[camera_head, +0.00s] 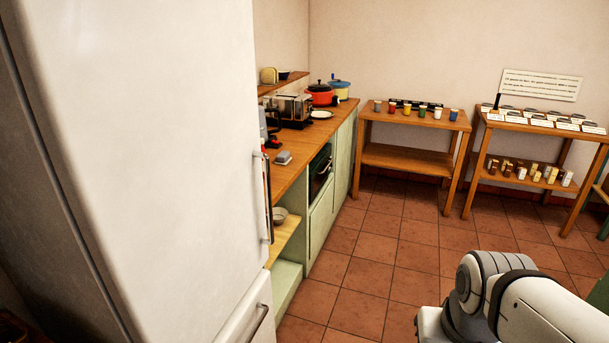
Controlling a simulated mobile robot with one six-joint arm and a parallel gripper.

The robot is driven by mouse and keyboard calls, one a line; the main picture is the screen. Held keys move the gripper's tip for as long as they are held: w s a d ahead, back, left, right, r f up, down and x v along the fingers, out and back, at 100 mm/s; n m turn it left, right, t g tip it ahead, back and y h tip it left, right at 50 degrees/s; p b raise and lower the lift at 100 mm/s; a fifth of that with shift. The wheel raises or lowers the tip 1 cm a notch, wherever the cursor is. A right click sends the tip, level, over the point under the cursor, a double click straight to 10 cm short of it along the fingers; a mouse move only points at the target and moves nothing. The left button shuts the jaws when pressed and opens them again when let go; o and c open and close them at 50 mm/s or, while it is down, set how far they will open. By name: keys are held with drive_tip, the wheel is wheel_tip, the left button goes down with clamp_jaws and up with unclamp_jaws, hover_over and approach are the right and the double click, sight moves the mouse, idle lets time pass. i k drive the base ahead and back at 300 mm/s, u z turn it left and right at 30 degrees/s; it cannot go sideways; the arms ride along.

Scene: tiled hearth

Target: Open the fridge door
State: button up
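The white fridge (150,170) fills the left side of the head view. Its tall upper door looks closed. A long vertical handle (267,198) runs along the door's right edge. A lower door or drawer below it has its own slanted handle (257,322). My arm shows at the bottom right, well apart from the fridge, with floor between them. My gripper is out of the frame.
A wooden counter (309,143) with green cabinets runs back beyond the fridge, holding a toaster (294,106) and a red pot (320,95). Two wooden shelf tables (408,158) stand along the back wall. The tiled floor (375,255) is clear in the middle.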

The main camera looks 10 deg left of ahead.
sight(146, 114)
drive_tip(key=u, duration=0.1)
drive_tip(key=i, duration=0.3)
drive_tip(key=u, duration=1.85)
drive_tip(key=i, duration=0.45)
drive_tip(key=z, duration=0.05)
